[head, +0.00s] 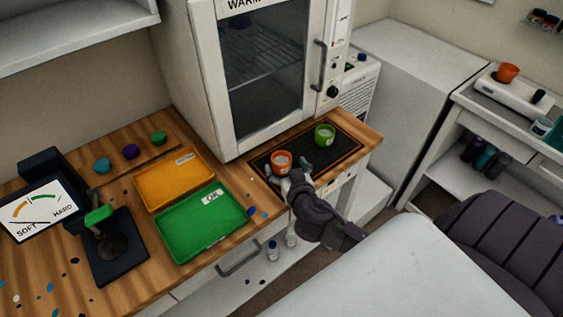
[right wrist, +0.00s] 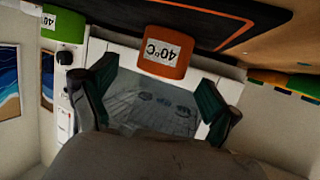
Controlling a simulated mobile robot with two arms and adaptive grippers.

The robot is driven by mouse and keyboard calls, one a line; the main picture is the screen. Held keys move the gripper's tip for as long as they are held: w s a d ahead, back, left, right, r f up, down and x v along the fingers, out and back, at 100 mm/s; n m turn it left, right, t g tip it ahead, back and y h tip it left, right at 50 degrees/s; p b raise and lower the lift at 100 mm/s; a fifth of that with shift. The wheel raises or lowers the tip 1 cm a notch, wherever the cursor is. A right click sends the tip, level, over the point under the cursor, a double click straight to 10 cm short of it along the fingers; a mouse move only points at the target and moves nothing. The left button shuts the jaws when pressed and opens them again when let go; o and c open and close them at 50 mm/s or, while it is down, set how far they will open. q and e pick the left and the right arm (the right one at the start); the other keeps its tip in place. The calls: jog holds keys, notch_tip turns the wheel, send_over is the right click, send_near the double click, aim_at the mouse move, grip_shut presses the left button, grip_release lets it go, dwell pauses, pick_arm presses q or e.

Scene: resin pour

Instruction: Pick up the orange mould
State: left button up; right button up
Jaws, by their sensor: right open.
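The orange mould (head: 281,160) is a small cup standing upright on a black mat (head: 262,162) with an orange border line, in front of the warming cabinet. In the right wrist view the orange mould (right wrist: 166,43) appears upside down with a white "40°C" label. My right gripper (head: 288,175) is at the near side of it. In the right wrist view my right gripper (right wrist: 160,86) is open, with its two fingers apart and the mould ahead between them. It does not appear to hold anything. My left gripper is not in view.
A green mould (head: 325,135) stands on the mat to the right. The cabinet (head: 262,75) rises behind. A yellow-orange tray (head: 150,187) and a green tray (head: 181,240) lie left on the wooden counter. Another orange cup (head: 508,72) sits on a device far right.

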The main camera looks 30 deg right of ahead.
aim_at(279, 154)
jog(key=p+x, duration=0.1)
jog(key=x, duration=0.3)
jog(key=shift+w, duration=0.15)
jog(key=c, duration=1.3)
jog(key=shift+r, duration=0.1)
notch_tip(279, 154, up, 4)
jog(key=shift+r+b, duration=0.15)
jog(key=shift+b, duration=0.15)
jog(key=s+d+r+b, duration=0.1)
jog(key=s+d+r, duration=0.4)
jog(key=d, duration=0.5)
jog(key=shift+r, duration=0.8)
